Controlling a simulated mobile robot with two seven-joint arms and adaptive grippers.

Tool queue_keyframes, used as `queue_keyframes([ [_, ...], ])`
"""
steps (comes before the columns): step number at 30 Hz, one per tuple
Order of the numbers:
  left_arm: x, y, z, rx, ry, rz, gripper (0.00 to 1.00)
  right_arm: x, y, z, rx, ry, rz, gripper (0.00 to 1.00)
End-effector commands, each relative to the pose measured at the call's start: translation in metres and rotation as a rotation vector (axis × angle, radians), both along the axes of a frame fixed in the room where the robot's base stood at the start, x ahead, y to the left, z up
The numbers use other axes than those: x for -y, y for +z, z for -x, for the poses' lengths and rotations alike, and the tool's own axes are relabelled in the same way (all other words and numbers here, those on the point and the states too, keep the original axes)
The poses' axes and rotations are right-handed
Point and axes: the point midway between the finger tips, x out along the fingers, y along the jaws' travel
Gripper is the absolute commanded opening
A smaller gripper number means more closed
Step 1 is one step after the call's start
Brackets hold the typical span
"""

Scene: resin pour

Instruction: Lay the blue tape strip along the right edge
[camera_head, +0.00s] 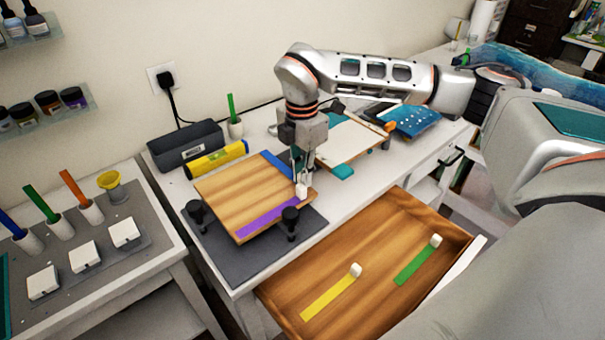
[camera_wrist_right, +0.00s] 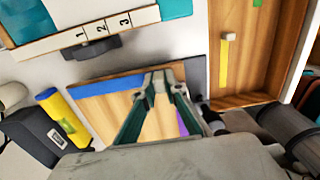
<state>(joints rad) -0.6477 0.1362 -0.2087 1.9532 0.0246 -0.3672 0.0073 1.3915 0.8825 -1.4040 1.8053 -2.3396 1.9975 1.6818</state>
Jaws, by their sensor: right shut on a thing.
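The blue tape strip (camera_head: 276,162) runs along the right edge of the wooden board (camera_head: 222,188). In the right wrist view the blue strip (camera_wrist_right: 108,84) lies along the board's upper edge. My right gripper (camera_head: 300,184) points down at the board's right corner, shut on a small white block (camera_head: 301,192) at the strip's near end. The block also shows between the fingertips in the wrist view (camera_wrist_right: 159,82). I cannot tell whether the strip is fully flat there. A purple strip (camera_head: 266,216) lies along the board's front edge. My left gripper is not in view.
Black clamp knobs (camera_head: 290,217) stand by the board on a dark mat (camera_head: 255,262). An open drawer (camera_head: 420,212) in front holds a yellow strip (camera_head: 328,299) and a green strip (camera_head: 415,262). A yellow level (camera_head: 215,160) and a grey bin (camera_head: 186,146) stand behind.

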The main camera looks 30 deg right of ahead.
Motion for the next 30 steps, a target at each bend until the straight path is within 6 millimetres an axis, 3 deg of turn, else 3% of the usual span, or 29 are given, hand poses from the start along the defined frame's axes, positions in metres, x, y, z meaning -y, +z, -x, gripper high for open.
queue_keyframes([
  [16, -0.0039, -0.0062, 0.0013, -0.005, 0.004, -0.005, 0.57, 0.0, -0.0032, 0.0, 0.0, 0.0, 0.0, 0.0],
  [17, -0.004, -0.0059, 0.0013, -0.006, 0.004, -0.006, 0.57, 0.0, -0.0027, 0.0, 0.0, 0.0, 0.0, 0.19],
  [18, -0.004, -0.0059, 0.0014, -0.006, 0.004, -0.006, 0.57, 0.0, -0.0026, 0.0, 0.0, 0.0, 0.0, 0.3],
  [26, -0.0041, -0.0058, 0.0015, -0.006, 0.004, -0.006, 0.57, 0.0, -0.0025, 0.0, 0.0, 0.0, 0.0, 0.31],
  [29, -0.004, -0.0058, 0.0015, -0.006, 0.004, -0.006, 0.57, 0.0, -0.0025, 0.0001, 0.0, 0.0, 0.0, 0.53],
  [30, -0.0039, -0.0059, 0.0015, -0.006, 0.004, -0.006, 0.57, 0.0, -0.0025, 0.0001, 0.0, 0.0, 0.0, 0.53],
])
